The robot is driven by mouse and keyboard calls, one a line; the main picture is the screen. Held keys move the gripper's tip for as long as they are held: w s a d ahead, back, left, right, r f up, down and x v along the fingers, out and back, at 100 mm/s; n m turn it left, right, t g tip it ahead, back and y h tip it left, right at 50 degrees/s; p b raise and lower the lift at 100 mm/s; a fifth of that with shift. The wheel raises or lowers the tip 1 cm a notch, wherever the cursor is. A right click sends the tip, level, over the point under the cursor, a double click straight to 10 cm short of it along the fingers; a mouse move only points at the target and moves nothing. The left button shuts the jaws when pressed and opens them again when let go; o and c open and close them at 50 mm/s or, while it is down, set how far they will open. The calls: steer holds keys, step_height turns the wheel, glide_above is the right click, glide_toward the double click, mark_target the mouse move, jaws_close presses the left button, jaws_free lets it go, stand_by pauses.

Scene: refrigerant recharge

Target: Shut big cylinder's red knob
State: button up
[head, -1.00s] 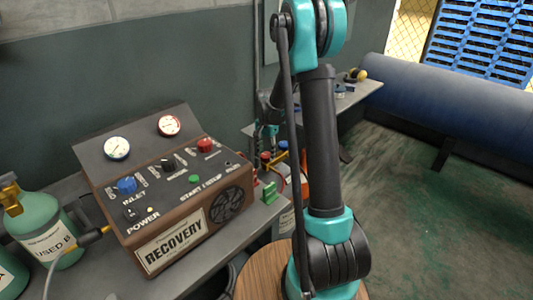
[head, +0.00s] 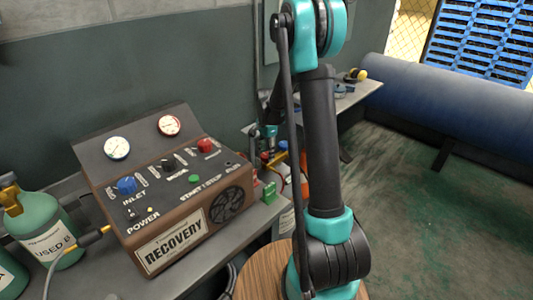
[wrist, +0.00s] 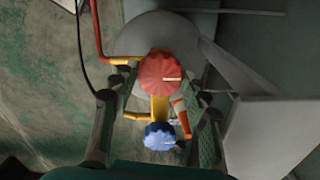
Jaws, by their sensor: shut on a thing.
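The red knob (wrist: 160,73) sits on top of a yellow valve (wrist: 158,107) in the wrist view, with a blue knob (wrist: 159,136) just below it. The big cylinder's grey round top (wrist: 140,38) shows beneath. My gripper (wrist: 161,88) is over the valve, with one finger on each side of the red knob, shut on it. The exact finger contact is hard to see. In the head view my gripper (head: 268,131) is small behind the recovery machine, and my arm hides part of the valve and cylinder.
A brown recovery machine (head: 172,243) with gauges stands on the grey bench (head: 184,283). A green used-refrigerant cylinder (head: 45,232) is at left. A red hose (wrist: 97,35) leads to the valve.

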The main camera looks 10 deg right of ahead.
steer(key=o, duration=1.2)
steer(key=shift+c, duration=0.2)
steer(key=shift+w, duration=0.1)
